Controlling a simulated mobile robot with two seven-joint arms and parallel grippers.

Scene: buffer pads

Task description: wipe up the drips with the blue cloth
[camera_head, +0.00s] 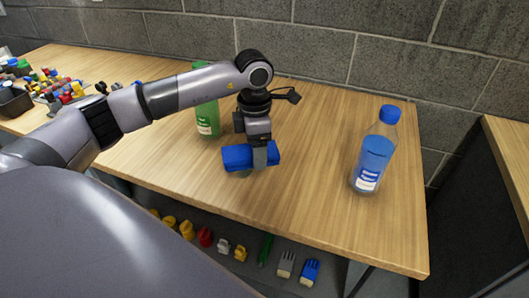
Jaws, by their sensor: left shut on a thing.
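The blue cloth (237,157) shows as a folded blue block at the middle of the wooden table (300,215). My left gripper (260,158) points down and is shut on the blue cloth. The cloth is at or just above the table top; I cannot tell if it touches. A small greenish patch (245,174) shows at the cloth's lower edge, perhaps a drip, mostly hidden by the cloth. No other drips can be made out. My right gripper is not in view.
A green bottle (207,118) stands behind my left arm, close to the cloth. A clear bottle with blue liquid (374,152) stands at the table's right. Several small coloured parts and a dark bin (14,101) are at the far left. Brushes and other items lie on a lower shelf (225,245).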

